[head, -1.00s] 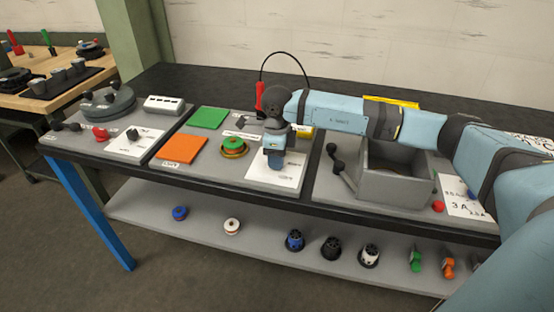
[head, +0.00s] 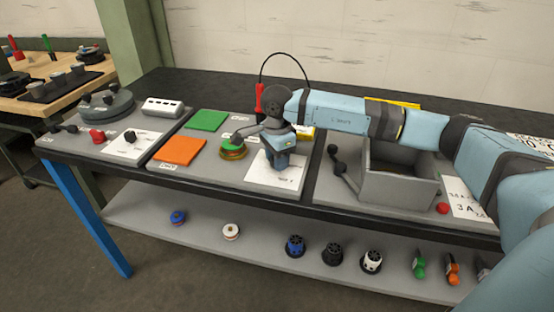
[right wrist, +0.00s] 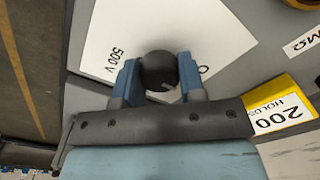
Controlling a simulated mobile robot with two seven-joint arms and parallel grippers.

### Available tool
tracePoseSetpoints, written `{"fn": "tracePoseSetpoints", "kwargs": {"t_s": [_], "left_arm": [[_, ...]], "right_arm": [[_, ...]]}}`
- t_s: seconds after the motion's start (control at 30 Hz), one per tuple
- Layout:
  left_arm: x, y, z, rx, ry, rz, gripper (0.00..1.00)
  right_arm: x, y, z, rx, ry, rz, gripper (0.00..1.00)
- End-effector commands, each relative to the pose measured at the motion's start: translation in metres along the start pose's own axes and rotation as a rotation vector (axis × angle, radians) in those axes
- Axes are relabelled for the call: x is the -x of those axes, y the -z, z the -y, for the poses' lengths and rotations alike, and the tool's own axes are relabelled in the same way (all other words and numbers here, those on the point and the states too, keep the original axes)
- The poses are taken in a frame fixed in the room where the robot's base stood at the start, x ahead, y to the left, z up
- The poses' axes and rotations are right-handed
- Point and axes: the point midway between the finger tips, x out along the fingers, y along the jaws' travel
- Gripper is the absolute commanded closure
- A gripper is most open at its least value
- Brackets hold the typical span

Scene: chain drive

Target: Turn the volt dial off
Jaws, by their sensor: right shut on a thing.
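The volt dial is a round dark knob (right wrist: 158,70) on a white card (right wrist: 105,40) in the right wrist view. The card reads "500 V" to the left of the knob, and a partly hidden mark shows to its right. My right gripper (right wrist: 159,80) is shut on the knob, with one blue finger on each side. In the head view my right gripper (head: 279,168) points down onto the white card (head: 262,178), and the knob is hidden there. The dial's pointer cannot be made out. My left gripper is not in view.
A green and brass round part (head: 232,153) sits left of my right gripper. Green (head: 207,120) and orange (head: 178,152) pads lie farther left. A yellow "200" label (right wrist: 280,104) is near the gripper. A grey open box (head: 400,190) with a crank stands to the right.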

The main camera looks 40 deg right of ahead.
Motion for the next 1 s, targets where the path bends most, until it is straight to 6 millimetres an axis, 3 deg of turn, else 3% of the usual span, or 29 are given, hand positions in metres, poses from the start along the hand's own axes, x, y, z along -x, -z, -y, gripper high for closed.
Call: {"fn": "tracePoseSetpoints", "kwargs": {"t_s": [0.53, 0.57, 0.67, 1.0], "left_arm": [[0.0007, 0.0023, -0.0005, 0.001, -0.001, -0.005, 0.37], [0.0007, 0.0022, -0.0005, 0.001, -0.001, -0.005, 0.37], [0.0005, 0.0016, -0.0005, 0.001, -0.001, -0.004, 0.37], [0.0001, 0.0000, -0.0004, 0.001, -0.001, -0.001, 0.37]], "right_arm": [[0.0019, 0.0003, 0.0009, 0.025, 0.003, 0.001, 0.87], [0.0019, 0.0003, 0.0009, 0.025, 0.003, 0.001, 0.58], [0.0015, 0.0004, 0.0007, 0.025, 0.003, 0.000, 0.37], [0.0051, 0.0001, 0.0005, 0.025, 0.002, 0.000, 0.37]]}}
